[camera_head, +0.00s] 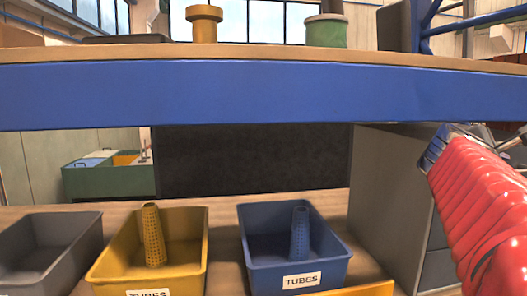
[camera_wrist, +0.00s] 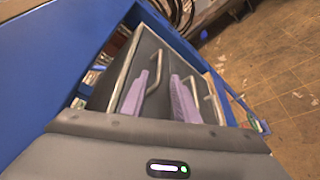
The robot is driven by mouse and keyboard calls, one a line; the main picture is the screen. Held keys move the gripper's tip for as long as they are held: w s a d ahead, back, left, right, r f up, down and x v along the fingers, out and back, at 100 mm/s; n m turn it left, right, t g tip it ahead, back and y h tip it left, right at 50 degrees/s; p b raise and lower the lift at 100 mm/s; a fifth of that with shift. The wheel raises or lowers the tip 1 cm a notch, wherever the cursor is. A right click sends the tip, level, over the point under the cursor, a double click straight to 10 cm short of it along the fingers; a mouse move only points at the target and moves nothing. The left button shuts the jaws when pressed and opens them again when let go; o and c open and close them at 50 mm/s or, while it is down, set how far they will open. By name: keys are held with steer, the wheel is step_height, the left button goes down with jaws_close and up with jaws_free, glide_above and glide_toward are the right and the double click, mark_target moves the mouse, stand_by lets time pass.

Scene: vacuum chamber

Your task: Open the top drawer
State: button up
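A grey drawer cabinet (camera_head: 385,190) stands under the worktop at the right of the head view. Its front shows tilted in the wrist view, with several metal handles. The top drawer (camera_wrist: 143,58) is the panel nearest the blue beam, and its bar handle (camera_wrist: 158,68) shows clearly. It looks shut, though the angle makes this hard to judge. My gripper (camera_wrist: 160,100) has two lilac fingers spread apart, with empty space between them. The fingers point at the cabinet front, and the top handle appears between them in the picture. Contact cannot be told. The fingers are not clear in the head view.
A blue beam (camera_head: 230,95) edges the upper shelf and runs close beside the cabinet. Grey (camera_head: 50,250), yellow (camera_head: 185,270) and blue (camera_head: 300,265) bins stand on the lower surface. The tiled floor (camera_wrist: 275,75) beyond the cabinet front is mostly clear.

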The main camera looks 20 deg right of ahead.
glide_toward(518, 155)
steer(key=d+f, duration=0.2)
steer(key=s+d+f, duration=0.1)
steer(key=d+f, duration=0.1)
steer(key=f, duration=0.1)
steer(key=shift+s+d, duration=0.25)
steer(key=shift+d, duration=0.05)
steer(key=shift+c, duration=0.3)
jaws_close()
